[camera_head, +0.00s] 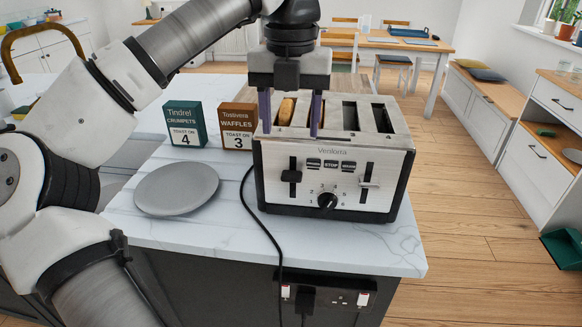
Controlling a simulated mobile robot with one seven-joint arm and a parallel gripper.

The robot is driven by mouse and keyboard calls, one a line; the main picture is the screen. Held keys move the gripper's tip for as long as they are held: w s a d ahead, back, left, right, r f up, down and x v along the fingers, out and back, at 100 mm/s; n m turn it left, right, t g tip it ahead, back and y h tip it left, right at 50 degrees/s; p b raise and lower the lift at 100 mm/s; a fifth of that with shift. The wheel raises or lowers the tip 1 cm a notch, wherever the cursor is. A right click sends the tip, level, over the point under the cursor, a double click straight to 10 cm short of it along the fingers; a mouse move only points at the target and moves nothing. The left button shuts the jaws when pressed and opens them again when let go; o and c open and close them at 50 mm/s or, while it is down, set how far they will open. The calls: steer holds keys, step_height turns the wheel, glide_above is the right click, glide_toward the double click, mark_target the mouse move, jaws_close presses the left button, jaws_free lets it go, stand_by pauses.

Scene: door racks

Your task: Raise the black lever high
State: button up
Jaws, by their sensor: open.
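The silver toaster (335,160) stands on the white marble counter with its front facing me. The black lever (291,176) is on the left of its front, around the middle of its vertical slot. A paler lever (368,184) is in the right slot, also around the middle. A browned piece of food (286,112) sticks up from a left opening of the toaster. My gripper (291,132) is open and points down over the left openings, its purple fingers on either side of that food. The gripper is above the black lever and apart from it. The fingertips' exact depth is unclear.
A green crumpets box (185,123) and a brown waffles box (238,126) stand left of the toaster. A grey plate (177,188) lies in front of them. A black cord (254,215) runs over the counter edge to a socket. A dial (327,201) sits below the buttons.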

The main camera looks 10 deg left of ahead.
mark_target(291, 178)
step_height(291, 178, down, 9)
steer(key=shift+f, duration=0.2)
stand_by(0.3)
